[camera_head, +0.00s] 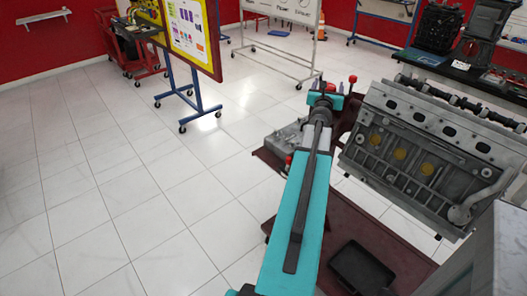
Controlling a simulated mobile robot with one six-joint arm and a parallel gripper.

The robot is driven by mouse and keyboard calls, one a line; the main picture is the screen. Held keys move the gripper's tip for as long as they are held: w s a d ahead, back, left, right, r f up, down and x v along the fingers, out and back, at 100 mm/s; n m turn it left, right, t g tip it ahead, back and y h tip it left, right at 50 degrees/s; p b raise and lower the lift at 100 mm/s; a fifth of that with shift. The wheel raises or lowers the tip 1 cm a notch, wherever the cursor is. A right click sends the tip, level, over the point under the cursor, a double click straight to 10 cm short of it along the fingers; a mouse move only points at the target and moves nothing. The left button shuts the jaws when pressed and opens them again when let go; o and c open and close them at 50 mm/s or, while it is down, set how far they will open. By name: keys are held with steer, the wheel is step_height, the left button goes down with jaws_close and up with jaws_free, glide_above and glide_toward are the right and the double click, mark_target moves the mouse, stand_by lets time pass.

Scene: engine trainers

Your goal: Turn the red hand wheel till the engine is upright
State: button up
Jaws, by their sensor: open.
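The grey engine (425,150) stands at the right on a dark red stand (375,240). It leans to one side, its long side face with several yellow round plugs turned towards me. My teal arm reaches up from the bottom middle, and my gripper (325,92) is at its far end, left of the engine. The gripper is small here, open, with no object seen in it. Small red knobs (352,79) show beside the gripper. I cannot tell whether they belong to the red hand wheel, whose rim is not clearly visible, or whether the gripper touches them.
A black tray (360,272) lies on the stand's base. A grey surface (511,245) fills the lower right corner. A yellow board on a blue wheeled frame (190,104) and a whiteboard (284,14) stand behind. The tiled floor at left is clear.

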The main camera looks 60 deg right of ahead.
steer(key=shift+m+g, duration=0.3)
steer(key=shift+g, duration=0.2)
steer(key=shift+s+d+r+m+g+h+p, duration=0.1)
steer(key=shift+s+m+g+h+p, duration=0.15)
steer(key=shift+m+g+p, duration=1.05)
steer(key=shift+s+m+g+h+p, duration=0.25)
steer(key=shift+m+g+p, duration=0.4)
steer(key=shift+g, duration=1.15)
steer(key=shift+s+m+g+y+p, duration=0.35)
steer(key=shift+m+g+p, duration=0.2)
steer(key=shift+m+g, duration=0.6)
steer(key=shift+s+m+g+y+p, duration=0.2)
steer(key=shift+m+g+y+p, duration=0.4)
steer(key=shift+g, duration=0.95)
steer(key=shift+m+g, duration=0.4)
